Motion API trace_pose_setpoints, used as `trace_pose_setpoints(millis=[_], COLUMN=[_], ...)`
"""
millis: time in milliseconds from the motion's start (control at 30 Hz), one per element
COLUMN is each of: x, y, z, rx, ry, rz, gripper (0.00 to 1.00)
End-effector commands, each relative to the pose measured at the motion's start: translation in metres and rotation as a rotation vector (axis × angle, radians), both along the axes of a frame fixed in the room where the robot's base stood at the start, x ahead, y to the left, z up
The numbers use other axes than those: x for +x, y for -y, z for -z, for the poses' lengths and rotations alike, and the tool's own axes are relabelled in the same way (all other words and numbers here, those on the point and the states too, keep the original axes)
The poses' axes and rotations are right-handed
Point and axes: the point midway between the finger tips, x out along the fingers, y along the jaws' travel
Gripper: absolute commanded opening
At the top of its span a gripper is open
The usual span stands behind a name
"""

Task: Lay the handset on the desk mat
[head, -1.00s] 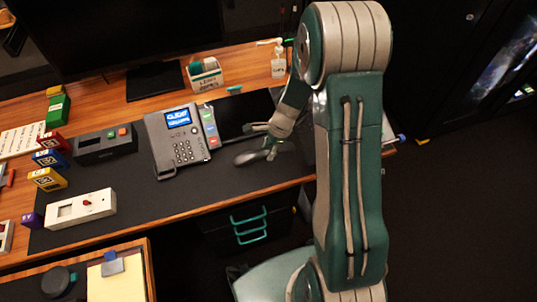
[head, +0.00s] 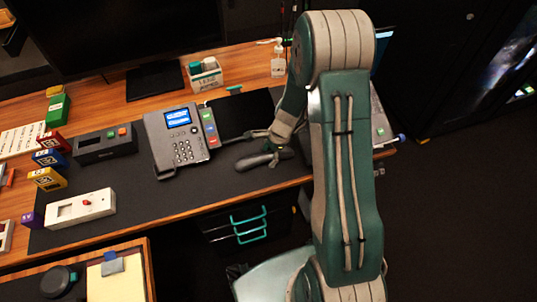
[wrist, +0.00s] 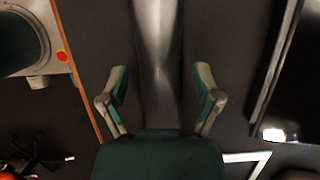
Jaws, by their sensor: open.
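The dark grey handset (head: 252,160) appears to lie on the dark desk mat (head: 215,185), right of the desk phone (head: 178,138). My gripper (head: 268,148) is just above the handset, with its fingers open. In the wrist view the long grey handset (wrist: 157,55) runs between my open gripper's fingers (wrist: 157,80), with a visible gap on each side. The palm hides its near end.
A black tablet-like panel (head: 240,114) lies behind the handset. The mat in front of the phone is clear.

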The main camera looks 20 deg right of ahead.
Motion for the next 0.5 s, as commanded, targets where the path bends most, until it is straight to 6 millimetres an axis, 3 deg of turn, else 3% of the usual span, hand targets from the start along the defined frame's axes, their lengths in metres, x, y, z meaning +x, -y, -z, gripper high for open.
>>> trace_pose_setpoints(millis=[233, 500], x=[0.001, 0.001], y=[0.004, 0.021], z=[-0.012, -0.064], rx=[-0.001, -0.001], ry=[0.004, 0.006], rz=[0.001, 0.002], gripper=[0.82, 0.82])
